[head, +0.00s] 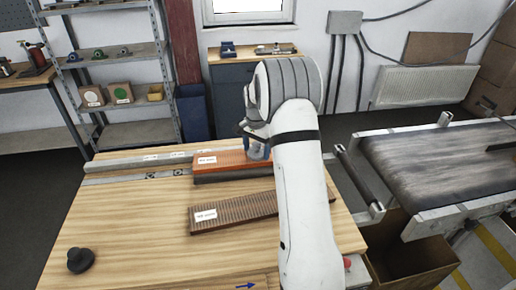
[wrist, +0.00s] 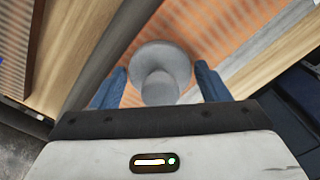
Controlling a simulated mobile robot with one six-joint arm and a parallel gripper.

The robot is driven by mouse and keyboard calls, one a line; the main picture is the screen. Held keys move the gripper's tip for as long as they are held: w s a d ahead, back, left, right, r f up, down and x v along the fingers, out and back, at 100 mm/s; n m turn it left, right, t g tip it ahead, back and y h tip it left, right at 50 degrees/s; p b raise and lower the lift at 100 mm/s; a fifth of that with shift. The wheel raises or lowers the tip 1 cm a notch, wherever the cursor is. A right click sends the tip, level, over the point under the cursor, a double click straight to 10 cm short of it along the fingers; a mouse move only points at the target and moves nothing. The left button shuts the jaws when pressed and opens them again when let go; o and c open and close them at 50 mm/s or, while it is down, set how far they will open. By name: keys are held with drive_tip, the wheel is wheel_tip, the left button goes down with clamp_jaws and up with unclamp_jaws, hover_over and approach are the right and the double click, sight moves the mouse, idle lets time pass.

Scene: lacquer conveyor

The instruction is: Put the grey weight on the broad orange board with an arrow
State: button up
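The orange board (head: 225,159) lies toward the back of the table with a white label on its left end. I make out no arrow on it. It also shows in the wrist view (wrist: 255,30). The grey weight (wrist: 160,60), a round disc with a knob, is over the orange board's surface in the wrist view. My gripper (wrist: 161,78) has its blue fingers on either side of the weight, with gaps beside the knob. In the head view my gripper (head: 257,150) is at the orange board's right end, partly hidden by my arm.
A brown ribbed board (head: 235,212) with a white label lies nearer on the table. A dark knobbed weight (head: 80,260) stands at front left. A blue arrow (head: 245,286) shows at the bottom edge. A conveyor (head: 435,160) is to the right. The table's left front is mostly clear.

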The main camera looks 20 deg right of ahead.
sight(256, 144)
drive_tip(key=shift+o, duration=1.3)
drive_tip(key=shift+r, duration=0.1)
wheel_tip(256, 144, up, 12)
drive_tip(key=shift+f+b, duration=0.1)
drive_tip(key=shift+b, duration=0.4)
drive_tip(key=s+a+r+n+t, duration=0.1)
drive_tip(key=s+a+r+n, duration=0.25)
drive_tip(key=s, duration=0.45)
drive_tip(key=s+a+r+n+t, duration=0.1)
drive_tip(key=s+a+r+n, duration=0.15)
drive_tip(key=s+a, duration=0.45)
drive_tip(key=s+a+f+n, duration=0.1)
drive_tip(key=s+f+n, duration=0.1)
drive_tip(key=s, duration=0.8)
drive_tip(key=s+a+f+n+t, duration=0.1)
drive_tip(key=s+f+n, duration=0.1)
drive_tip(key=s, duration=0.8)
drive_tip(key=shift+n, duration=0.6)
